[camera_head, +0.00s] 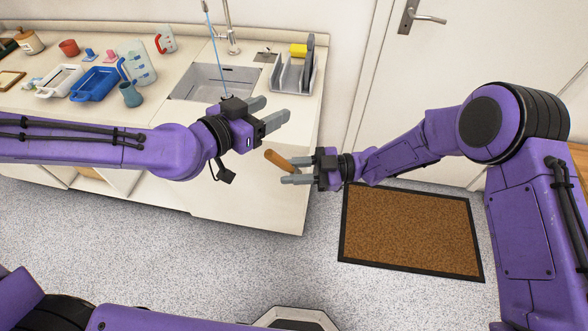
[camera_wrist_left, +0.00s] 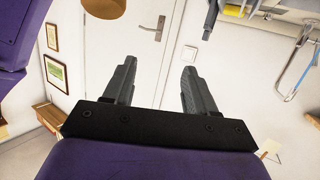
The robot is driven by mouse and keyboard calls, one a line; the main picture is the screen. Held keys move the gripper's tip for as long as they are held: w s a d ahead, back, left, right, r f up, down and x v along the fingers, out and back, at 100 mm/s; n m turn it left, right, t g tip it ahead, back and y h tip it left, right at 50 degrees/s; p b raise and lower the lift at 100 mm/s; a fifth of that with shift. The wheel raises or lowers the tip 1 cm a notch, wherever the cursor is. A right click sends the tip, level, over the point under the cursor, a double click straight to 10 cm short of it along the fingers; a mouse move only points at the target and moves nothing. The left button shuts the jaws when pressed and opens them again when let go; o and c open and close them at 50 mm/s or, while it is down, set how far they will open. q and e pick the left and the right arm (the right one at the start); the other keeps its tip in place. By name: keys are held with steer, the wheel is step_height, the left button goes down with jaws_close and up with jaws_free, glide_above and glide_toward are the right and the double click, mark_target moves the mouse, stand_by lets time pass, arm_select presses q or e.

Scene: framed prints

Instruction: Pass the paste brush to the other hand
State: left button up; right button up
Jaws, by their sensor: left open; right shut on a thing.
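The paste brush (camera_head: 277,159) shows as a brown wooden handle sticking out up and left from my right gripper (camera_head: 291,170). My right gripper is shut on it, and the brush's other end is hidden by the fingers. My left gripper (camera_head: 274,111) is open and empty, above and slightly left of the handle, apart from it. In the left wrist view, my left gripper's fingers (camera_wrist_left: 158,75) are spread with nothing between them. A brown rounded end, apparently the brush handle (camera_wrist_left: 104,8), shows at the top edge there, beyond the left finger.
Behind my left arm is a counter with a sink (camera_head: 214,83), a dish rack (camera_head: 292,75), a blue tray (camera_head: 94,83), a pale tray (camera_head: 60,81) and a measuring jug (camera_head: 136,62). A brown doormat (camera_head: 410,232) lies on the floor before a white door (camera_head: 480,60).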

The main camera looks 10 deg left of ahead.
arm_select(q)
steer(key=s+a+f+n+g+y, duration=0.1)
steer(key=s+a+f+n+y, duration=0.15)
steer(key=f, duration=0.55)
steer(key=s+a+f+n+g+y, duration=0.1)
steer(key=s+a+f+n+g, duration=0.2)
steer(key=f, duration=0.6)
steer(key=s+a+f+n+y, duration=0.15)
steer(key=s+f, duration=0.25)
steer(key=f, duration=0.4)
steer(key=s+a+f+n+g+y, duration=0.2)
steer(key=s+a+f+n+y, duration=0.1)
steer(key=s+a+f, duration=0.3)
steer(key=s+a+f+n+g+y, duration=0.3)
steer(key=s+a+f, duration=0.3)
steer(key=s, duration=0.5)
steer(key=shift+s+a+f+y, duration=0.15)
steer(key=shift+a+y, duration=0.35)
steer(key=shift+a, duration=0.15)
